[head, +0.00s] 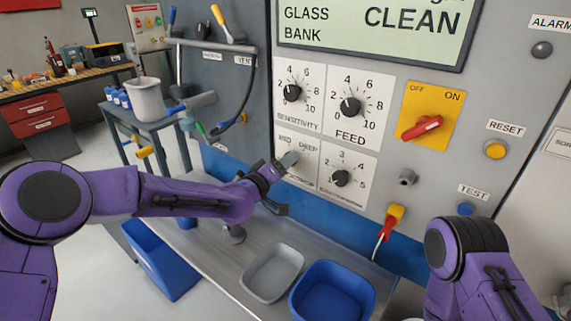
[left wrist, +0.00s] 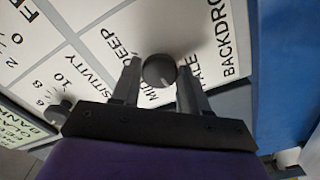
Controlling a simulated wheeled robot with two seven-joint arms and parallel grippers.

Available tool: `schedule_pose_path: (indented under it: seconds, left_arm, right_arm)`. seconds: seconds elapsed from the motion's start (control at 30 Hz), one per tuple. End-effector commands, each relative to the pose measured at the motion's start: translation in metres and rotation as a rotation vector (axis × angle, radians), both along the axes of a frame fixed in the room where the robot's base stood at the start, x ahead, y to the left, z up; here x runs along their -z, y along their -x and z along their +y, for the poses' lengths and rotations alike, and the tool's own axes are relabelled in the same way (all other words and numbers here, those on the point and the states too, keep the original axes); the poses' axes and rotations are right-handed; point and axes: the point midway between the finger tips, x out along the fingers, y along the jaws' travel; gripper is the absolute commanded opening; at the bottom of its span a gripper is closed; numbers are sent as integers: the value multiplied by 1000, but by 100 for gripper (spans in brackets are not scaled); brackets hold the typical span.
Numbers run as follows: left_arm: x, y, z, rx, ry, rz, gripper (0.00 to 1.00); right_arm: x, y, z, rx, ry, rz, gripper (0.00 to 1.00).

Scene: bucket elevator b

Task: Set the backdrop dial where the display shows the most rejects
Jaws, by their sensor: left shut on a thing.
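The backdrop dial (left wrist: 157,72) is a dark round knob on a white plate marked DEEP, MID and PALE. My left gripper (left wrist: 158,90) is shut on it, one finger on each side. Its pale pointer mark shows partly, but I cannot tell surely which word it meets. In the head view my left gripper (head: 283,166) reaches the panel from the left and largely hides the dial and its label. The display (head: 375,30) reads GLASS BANK and CLEAN; its upper part is cut off, and no reject count shows. My right arm is at lower right, its gripper out of view.
The sensitivity dial (head: 292,93), feed dial (head: 350,107) and another dial (head: 340,178) sit close around. A red switch (head: 422,128) is on a yellow plate. A grey tray (head: 272,272) and blue tray (head: 333,292) stand on the shelf below.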

Motion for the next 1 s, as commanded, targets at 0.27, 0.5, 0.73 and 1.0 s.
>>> schedule_pose_path:
  seconds: [0.27,0.5,0.73,1.0]
  left_arm:
    - [0,0,1,-2,206,148,14]
    - [0,0,0,-1,348,251,14]
    - [-1,0,1,-2,434,313,14]
    - [-2,0,0,-1,475,343,14]
  right_arm:
    - [6,0,0,0,0,0,43]
    - [12,0,0,0,0,0,43]
    - [15,0,0,0,0,0,43]
    - [17,0,0,0,0,0,43]
